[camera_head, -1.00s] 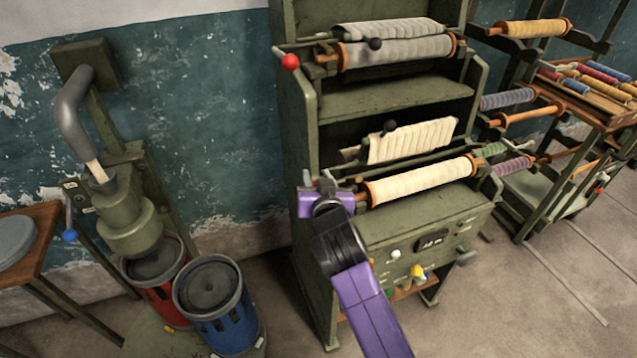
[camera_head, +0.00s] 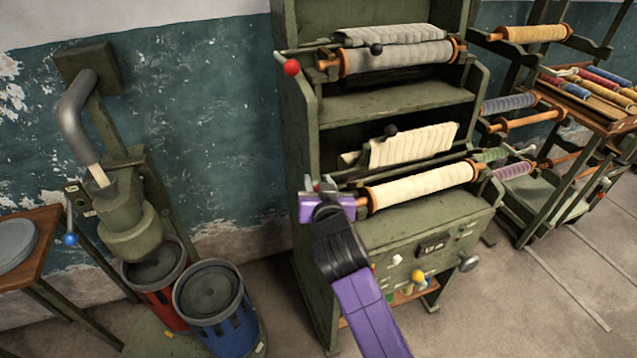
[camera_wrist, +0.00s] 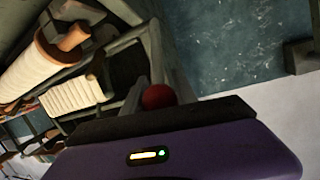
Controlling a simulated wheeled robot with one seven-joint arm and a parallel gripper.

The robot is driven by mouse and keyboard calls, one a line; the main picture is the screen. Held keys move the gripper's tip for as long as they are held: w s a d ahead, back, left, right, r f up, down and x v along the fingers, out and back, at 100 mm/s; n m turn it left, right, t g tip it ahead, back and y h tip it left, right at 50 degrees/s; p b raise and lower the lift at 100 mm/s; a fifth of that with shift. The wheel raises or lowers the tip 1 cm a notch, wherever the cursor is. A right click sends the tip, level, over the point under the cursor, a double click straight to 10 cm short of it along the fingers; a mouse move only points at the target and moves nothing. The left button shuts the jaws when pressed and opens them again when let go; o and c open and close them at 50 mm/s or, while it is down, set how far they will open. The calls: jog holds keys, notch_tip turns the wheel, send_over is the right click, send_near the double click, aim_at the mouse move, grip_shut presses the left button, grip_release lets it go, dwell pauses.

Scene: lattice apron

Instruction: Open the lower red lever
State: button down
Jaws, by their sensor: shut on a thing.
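The lower red lever (camera_head: 316,186) is at the left front of the green machine, beside the lower cream roller (camera_head: 420,185). Its knob is mostly hidden by my gripper (camera_head: 323,186), which is shut on it. The purple gripper body sits just below and in front of the lever. In the wrist view a red ball (camera_wrist: 158,97) shows just past the dark edge of my gripper; I cannot tell which lever it belongs to. The upper red knob (camera_head: 291,67) stands free at the machine's upper left.
The green machine (camera_head: 395,103) has a grey roller (camera_head: 400,57) above and a control panel below. Blue (camera_head: 215,305) and red (camera_head: 155,280) bins and a press stand to the left. A rack (camera_head: 530,210) with rollers stands right. Floor at the lower right is clear.

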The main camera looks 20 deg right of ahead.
jog(key=shift+a+f, duration=0.25)
jog(key=shift+f, duration=0.2)
jog(key=c, duration=1.1)
grip_release()
jog(key=shift+c, duration=0.2)
jog(key=shift+o, duration=0.7)
jog(key=shift+d+r, duration=0.1)
jog(key=shift+r, duration=0.05)
jog(key=b+v, duration=0.1)
jog(key=v, duration=0.6)
jog(key=shift+s, duration=0.4)
